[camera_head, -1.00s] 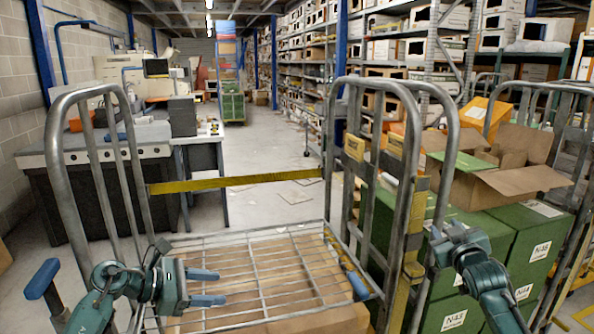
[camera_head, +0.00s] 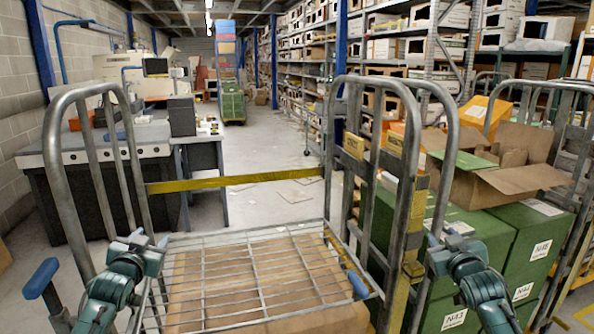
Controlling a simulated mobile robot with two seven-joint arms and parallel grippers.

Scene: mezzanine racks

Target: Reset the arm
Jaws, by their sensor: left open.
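My left arm (camera_head: 113,286) rises from the lower left, with its wrist in front of the trolley's left frame. My left gripper (camera_head: 150,241) faces away from the camera and is mostly hidden behind the wrist. It is open, and nothing shows in it. My right arm (camera_head: 487,290) rises from the lower right in a similar pose. Its gripper (camera_head: 436,240) is largely hidden behind the wrist, beside the trolley's right frame, so its jaws cannot be made out.
A wire trolley (camera_head: 345,225) with metal side frames and a yellow strap (camera_head: 235,182) stands directly ahead, cardboard under its mesh. Green boxes (camera_head: 520,244) and an open carton (camera_head: 510,180) are at right. A workbench (camera_head: 60,160) is at left.

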